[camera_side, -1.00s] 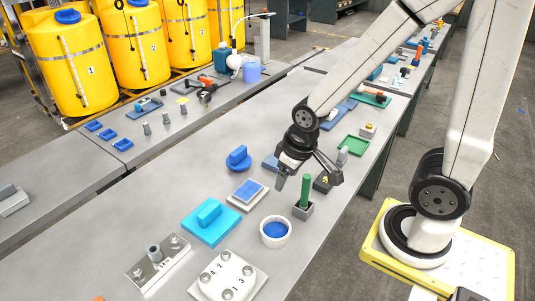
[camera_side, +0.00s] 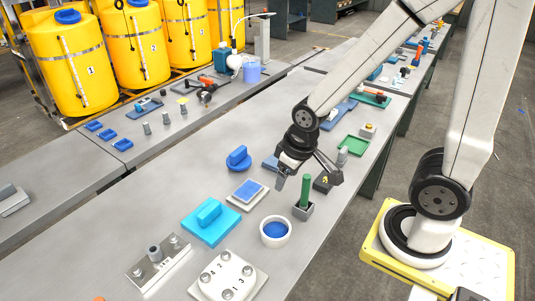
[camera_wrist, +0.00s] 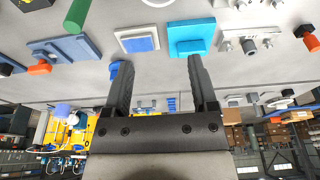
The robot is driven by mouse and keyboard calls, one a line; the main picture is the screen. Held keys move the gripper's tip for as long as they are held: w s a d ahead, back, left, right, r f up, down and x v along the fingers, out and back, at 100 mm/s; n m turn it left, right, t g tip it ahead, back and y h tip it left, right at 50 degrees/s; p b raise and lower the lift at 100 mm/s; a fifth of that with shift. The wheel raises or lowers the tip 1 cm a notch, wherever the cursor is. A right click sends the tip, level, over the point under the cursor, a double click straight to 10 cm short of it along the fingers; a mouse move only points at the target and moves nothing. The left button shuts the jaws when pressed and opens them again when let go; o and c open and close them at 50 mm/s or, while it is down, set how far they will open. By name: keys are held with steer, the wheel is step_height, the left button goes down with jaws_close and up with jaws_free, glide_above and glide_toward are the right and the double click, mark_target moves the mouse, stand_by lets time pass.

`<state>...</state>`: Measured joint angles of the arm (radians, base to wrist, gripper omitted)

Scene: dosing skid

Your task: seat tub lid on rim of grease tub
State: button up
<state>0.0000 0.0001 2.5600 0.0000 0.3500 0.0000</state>
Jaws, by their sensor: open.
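The grease tub (camera_side: 275,231) is a round white tub with blue inside, standing open on the bench in the side view. A round blue piece with a raised grip (camera_side: 238,158), which looks like the tub lid, rests on the bench farther back. In the wrist view a bit of blue (camera_wrist: 115,68), probably the same piece, shows partly hidden behind the left finger. My gripper (camera_side: 306,178) is open and empty, above the bench to the right of the blue piece and behind the tub. Its two fingers (camera_wrist: 157,65) stand apart in the wrist view.
A green post in a grey block (camera_side: 304,192) stands close to my gripper. A cyan block with a handle (camera_side: 210,229), a white pad with a blue top (camera_side: 248,193) and a numbered white plate (camera_side: 228,277) lie around the tub. The bench left of the blue piece is clear.

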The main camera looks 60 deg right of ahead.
steer(key=shift+o, duration=0.3)
steer(key=m+g, duration=0.3)
steer(key=m, duration=1.4)
glide_above(238, 150)
steer(key=f, duration=1)
steer(key=shift+s+a, duration=0.2)
steer(key=shift+a, duration=0.2)
steer(key=shift+w+d+f+m, duration=0.15)
steer(key=shift+d+f+m, duration=0.15)
steer(key=shift+m, duration=0.2)
steer(key=shift+d+f, duration=0.1)
steer(key=shift+f, duration=3.75)
